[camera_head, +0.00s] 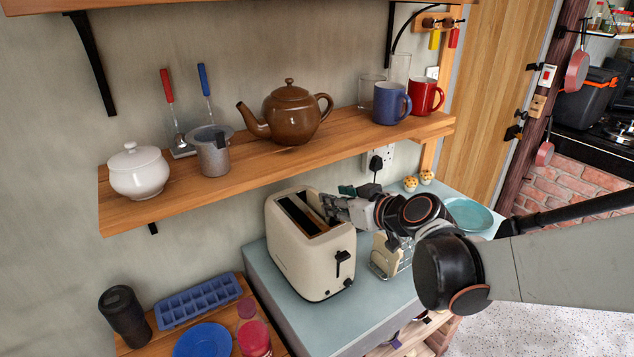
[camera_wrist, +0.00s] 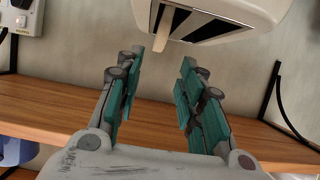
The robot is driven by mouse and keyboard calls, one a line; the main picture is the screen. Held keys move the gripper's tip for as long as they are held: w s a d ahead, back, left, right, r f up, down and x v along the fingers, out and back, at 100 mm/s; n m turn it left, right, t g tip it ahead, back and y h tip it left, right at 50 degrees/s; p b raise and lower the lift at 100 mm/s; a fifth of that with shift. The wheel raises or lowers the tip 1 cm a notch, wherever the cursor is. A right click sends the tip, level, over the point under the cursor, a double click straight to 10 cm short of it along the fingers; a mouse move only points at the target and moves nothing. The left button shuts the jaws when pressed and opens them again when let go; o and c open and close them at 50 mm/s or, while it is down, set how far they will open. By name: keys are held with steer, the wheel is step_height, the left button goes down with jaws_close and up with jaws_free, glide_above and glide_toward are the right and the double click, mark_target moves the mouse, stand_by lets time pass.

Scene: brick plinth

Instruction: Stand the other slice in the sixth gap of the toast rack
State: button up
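The cream toaster (camera_head: 312,262) stands on the pale blue-grey top. In the wrist view the toaster (camera_wrist: 240,10) fills the top edge, its dark slots facing me. A tan slice (camera_wrist: 163,38) sticks out of one slot, seen edge-on. My gripper (camera_wrist: 160,72) is open and empty, its teal-padded fingers spread, with the slice just beyond and between the tips. In the head view my gripper (camera_head: 332,205) is at the toaster's upper right edge. The wire toast rack (camera_head: 378,268) is right of the toaster, with a slice (camera_head: 386,250) in it. My arm partly hides the rack; its gaps cannot be counted.
A wooden shelf (camera_head: 235,178) with a brown teapot (camera_head: 290,115), mugs and a white pot runs above the toaster. A plug (camera_head: 376,163) is on the wall behind my gripper. A teal plate (camera_head: 468,215) lies at the right.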

mark_target(318, 212)
steer(key=b+x, duration=0.3)
steer(key=x, duration=0.6)
steer(key=shift+w+f, duration=0.25)
steer(key=shift+w, duration=0.15)
steer(key=shift+c, duration=0.2)
jaws_close()
